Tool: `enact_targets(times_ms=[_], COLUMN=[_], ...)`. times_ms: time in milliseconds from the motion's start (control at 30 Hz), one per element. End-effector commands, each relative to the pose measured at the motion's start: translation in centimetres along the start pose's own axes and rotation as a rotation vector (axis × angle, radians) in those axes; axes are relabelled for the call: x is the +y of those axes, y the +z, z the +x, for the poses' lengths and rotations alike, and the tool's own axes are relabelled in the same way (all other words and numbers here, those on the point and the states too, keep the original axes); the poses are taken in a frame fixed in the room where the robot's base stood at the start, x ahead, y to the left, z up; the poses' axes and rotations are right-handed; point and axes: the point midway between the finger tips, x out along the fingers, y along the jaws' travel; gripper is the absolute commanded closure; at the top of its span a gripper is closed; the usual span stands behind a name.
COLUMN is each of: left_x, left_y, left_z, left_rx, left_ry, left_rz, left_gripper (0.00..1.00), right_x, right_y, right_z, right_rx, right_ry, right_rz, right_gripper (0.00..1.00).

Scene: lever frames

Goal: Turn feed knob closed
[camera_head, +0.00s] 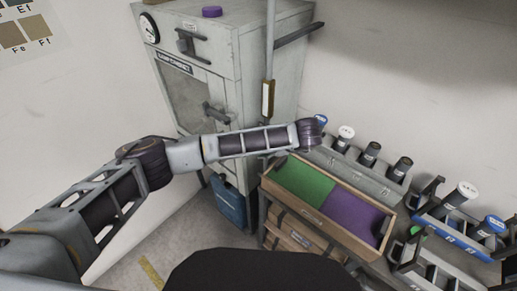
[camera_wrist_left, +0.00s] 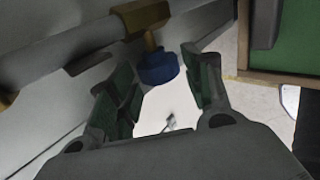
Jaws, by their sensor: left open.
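A blue knob (camera_wrist_left: 158,68) on a short brass stem hangs from a grey pipe (camera_wrist_left: 95,38) in the left wrist view. No label on it can be read, so I cannot tell for sure that it is the feed knob. My left gripper (camera_wrist_left: 160,84) is open, and its two green-padded fingers stand to either side of the blue knob in the picture. I cannot tell whether the knob is between the pads or beyond them. In the head view my left arm reaches in from the left, and its fingers are hidden behind the wrist. My right gripper is out of view.
A grey cabinet (camera_head: 215,85) with a purple knob (camera_head: 211,12) on top stands behind my arm. Several capped tubes stand at the right. A blue container (camera_head: 228,203) sits below the cabinet.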

Motion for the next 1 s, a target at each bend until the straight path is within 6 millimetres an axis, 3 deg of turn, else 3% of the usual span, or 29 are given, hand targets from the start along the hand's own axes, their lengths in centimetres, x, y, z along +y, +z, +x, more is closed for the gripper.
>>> enact_targets(times_ms=[200, 633, 900, 1000], left_x=[-0.09, 0.04, 0.03, 0.03], left_y=[-0.05, -0.04, -0.04, -0.04], left_z=[1.31, 1.53, 1.51, 1.51], left_rx=[0.001, 0.001, 0.001, 0.001], left_ry=[0.0, 0.001, 0.001, 0.002], left_rz=[-0.001, -0.001, -0.001, 0.0], left_gripper=[0.5, 0.5, 0.83, 0.83], right_x=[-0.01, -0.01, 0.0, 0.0], right_y=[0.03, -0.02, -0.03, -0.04], right_z=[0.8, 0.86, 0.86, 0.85], right_rx=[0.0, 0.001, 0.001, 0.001], right_ry=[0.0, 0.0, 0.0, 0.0], right_rz=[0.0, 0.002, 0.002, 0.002], right_gripper=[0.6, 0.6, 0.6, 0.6])
